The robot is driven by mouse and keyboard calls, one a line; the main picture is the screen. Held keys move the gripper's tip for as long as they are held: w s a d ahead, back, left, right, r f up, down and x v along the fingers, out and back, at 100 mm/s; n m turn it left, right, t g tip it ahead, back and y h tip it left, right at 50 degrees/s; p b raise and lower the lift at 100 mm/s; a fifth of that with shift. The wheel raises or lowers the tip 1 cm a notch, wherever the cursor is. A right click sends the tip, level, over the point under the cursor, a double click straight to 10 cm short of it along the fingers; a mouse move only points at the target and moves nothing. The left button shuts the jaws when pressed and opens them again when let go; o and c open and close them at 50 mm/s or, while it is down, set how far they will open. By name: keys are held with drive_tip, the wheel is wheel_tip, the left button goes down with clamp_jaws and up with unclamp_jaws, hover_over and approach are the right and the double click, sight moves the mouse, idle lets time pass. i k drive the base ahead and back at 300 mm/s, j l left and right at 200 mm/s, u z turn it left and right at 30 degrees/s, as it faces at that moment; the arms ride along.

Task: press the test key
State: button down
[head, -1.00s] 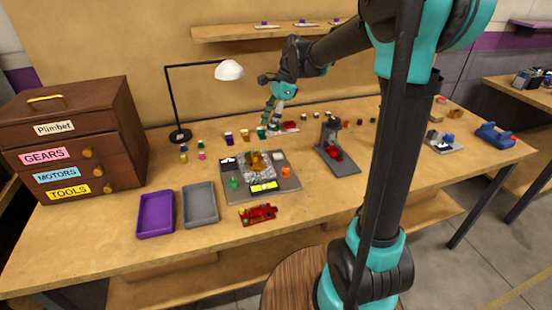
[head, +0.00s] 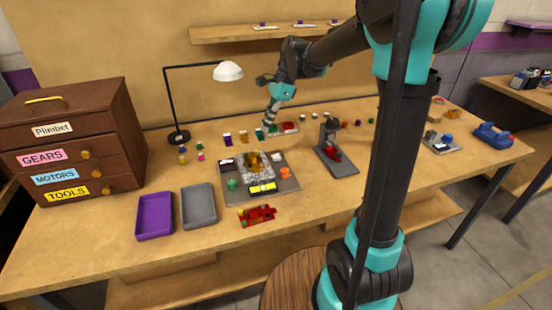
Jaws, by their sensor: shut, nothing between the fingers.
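A grey board (head: 289,184) lies on the workbench. It carries a pale block with an orange-brown part (head: 254,163) on top, a green knob (head: 232,184), an orange knob (head: 285,172) and a yellow-and-black strip (head: 263,187). Small white pieces (head: 227,162) sit on its back edge. Which of these is the test key I cannot tell. My gripper (head: 268,127) is shut and empty, pointing down behind the board, above the back of the bench. Its fingertips are small, and their exact height is unclear.
A purple tray (head: 154,216), a grey tray (head: 199,206) and a red car (head: 257,215) lie in front. A grey stand (head: 338,162) is right of the board. A desk lamp (head: 178,108) and brown drawers (head: 73,140) are at left. Small coloured pieces line the back.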

sight(276, 158)
drive_tip(key=k+j+z, duration=0.15)
drive_tip(key=j, duration=0.25)
drive_tip(key=k+j+z, duration=0.1)
drive_tip(key=j, duration=0.35)
drive_tip(key=k+j+z, duration=0.15)
drive_tip(key=j, duration=0.25)
drive_tip(key=k+j+z, duration=0.15)
drive_tip(key=j, duration=0.25)
drive_tip(key=k+j+z, duration=0.1)
drive_tip(key=j, duration=0.25)
drive_tip(key=k, duration=0.05)
